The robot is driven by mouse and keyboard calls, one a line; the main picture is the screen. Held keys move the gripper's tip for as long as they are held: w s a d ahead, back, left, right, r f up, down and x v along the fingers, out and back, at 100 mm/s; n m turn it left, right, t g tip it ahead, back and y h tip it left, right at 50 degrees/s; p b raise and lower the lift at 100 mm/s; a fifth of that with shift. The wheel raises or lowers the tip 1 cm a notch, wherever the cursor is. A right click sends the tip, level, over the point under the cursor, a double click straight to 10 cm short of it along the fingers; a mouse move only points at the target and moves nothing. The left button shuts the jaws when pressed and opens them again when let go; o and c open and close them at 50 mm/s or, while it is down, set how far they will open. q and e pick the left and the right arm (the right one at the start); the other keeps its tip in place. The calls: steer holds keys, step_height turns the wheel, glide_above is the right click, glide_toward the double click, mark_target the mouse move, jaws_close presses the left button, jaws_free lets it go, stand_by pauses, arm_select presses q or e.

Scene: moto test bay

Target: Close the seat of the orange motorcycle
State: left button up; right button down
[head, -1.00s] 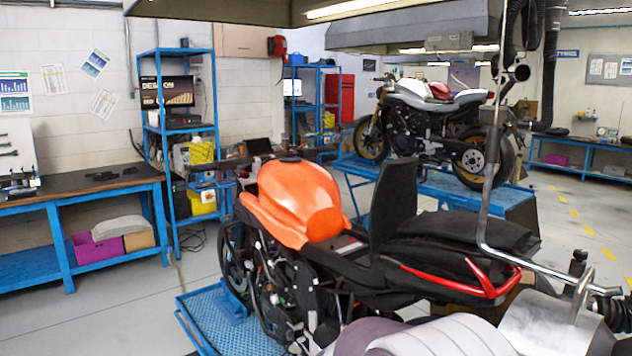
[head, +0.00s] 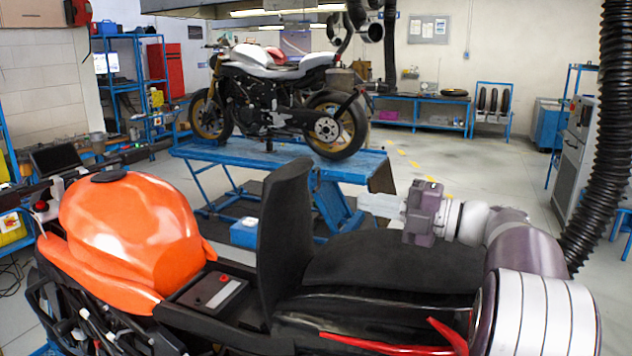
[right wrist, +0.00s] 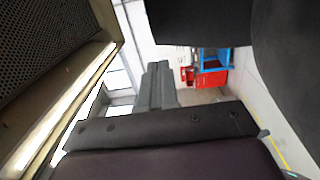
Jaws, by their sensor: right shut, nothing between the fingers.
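The orange motorcycle (head: 130,225) stands in the front left of the head view. Its black seat (head: 284,215) is tipped up and stands nearly vertical behind the orange tank. An open bay (head: 208,292) with a red-topped part shows in front of the seat. The flat black rear pad (head: 385,262) lies behind it. My right gripper (head: 364,203) is shut and empty, above the rear pad and to the right of the raised seat, apart from it in the picture. Its closed fingers (right wrist: 158,85) also show in the right wrist view. My left gripper is out of view.
A second motorcycle (head: 270,95) stands on a blue lift table (head: 215,152) behind. A black ribbed hose (head: 600,130) hangs at the right, close to my right arm. Dark surfaces fill the upper right of the wrist view; I cannot tell which parts they are.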

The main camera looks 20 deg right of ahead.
steer(key=a+r+p, duration=0.1)
steer(key=a, duration=0.2)
steer(key=p, duration=0.4)
glide_toward(281, 186)
steer(key=x, duration=0.4)
steer(key=p+x, duration=0.1)
steer(key=x, duration=0.1)
steer(key=shift+s+r+p, duration=0.1)
steer(key=shift+r+p, duration=0.15)
steer(key=shift+p, duration=0.1)
steer(key=shift+w+a, duration=0.2)
steer(key=shift+a, duration=0.1)
steer(key=shift+w+d+f, duration=0.1)
steer(key=shift+w+f, duration=0.2)
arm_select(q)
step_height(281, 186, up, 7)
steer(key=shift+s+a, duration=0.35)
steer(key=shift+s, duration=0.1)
arm_select(e)
steer(key=shift+s+r, duration=0.1)
